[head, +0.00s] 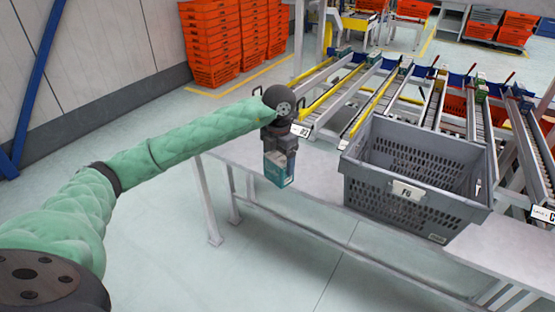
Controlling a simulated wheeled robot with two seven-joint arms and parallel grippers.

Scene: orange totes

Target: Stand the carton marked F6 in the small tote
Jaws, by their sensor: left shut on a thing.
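The carton hangs upright below the gripper, at the left end of the grey table. Its marking is too small to read. A grey tote (408,211) with perforated walls stands on the table to the right of the carton, and its white label appears to read F6. The tote's visible inside looks empty, though part of its floor is hidden by the near wall. My right gripper is not in view.
The grey table (318,178) has free room between the carton and the tote. Roller conveyor lanes (355,100) run behind it, some holding small cartons. Stacks of orange totes (210,45) stand at the back left.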

